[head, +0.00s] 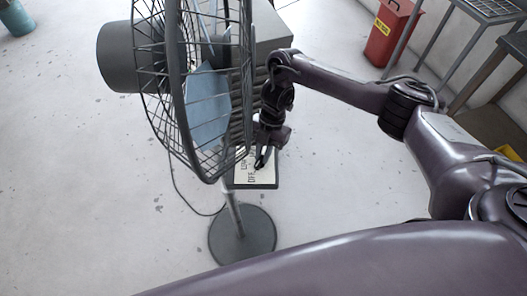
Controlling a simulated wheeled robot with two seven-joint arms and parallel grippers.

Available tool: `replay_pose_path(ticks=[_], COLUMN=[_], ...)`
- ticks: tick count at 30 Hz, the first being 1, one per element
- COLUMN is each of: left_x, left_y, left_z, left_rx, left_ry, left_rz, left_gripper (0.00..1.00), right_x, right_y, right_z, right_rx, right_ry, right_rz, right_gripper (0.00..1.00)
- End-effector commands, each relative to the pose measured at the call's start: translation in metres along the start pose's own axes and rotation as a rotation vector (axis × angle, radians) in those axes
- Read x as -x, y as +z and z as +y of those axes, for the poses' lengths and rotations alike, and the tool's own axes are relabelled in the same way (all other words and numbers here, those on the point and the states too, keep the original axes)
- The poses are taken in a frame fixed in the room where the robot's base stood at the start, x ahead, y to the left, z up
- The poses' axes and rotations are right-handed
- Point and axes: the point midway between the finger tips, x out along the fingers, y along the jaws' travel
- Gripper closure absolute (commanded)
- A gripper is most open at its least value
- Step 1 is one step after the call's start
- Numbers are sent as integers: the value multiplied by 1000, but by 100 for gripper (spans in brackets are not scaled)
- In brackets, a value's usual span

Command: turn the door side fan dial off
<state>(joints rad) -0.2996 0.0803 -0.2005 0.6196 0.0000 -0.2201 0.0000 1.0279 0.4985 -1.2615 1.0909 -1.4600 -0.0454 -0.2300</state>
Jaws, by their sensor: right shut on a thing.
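A large grey pedestal fan (205,95) with a wire cage stands left of centre on a round base (243,236). Just behind its pole is a pale dial plate (264,176) with dark lettering, of which "LOW" and "OFF" seem readable, turned sideways. My right gripper (262,160) reaches down over this plate and is shut on a small dark dial there. The gripper mostly hides the dial, so I cannot tell where its pointer stands. The fan cage covers part of the plate's left side. My left gripper is not in view.
A grey slatted box (269,35) stands behind the fan. A red bin (392,30) and metal tables (492,10) stand at the upper right. A cable (184,197) lies on the floor by the fan base.

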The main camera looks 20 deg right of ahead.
Motion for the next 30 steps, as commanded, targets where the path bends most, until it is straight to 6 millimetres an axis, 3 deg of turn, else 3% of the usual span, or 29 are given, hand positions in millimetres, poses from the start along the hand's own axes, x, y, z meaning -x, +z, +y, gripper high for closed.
replay_pose_path(ticks=[12, 13, 18, 26, 30], left_x=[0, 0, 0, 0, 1], left_y=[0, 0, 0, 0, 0], left_z=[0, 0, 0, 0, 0], left_rx=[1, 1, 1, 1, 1], left_ry=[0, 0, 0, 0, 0], left_rz=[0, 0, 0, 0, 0], left_gripper=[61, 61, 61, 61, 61], right_x=[2, 2, 1, 1, 13], right_y=[0, 0, 0, 0, 1], right_z=[2, 2, 1, 1, 1], right_rx=[8, 8, 7, 7, 8], right_ry=[1, 1, 0, -2, 0], right_rz=[0, 0, 0, -1, -3], right_gripper=[100, 85, 65, 65, 65])
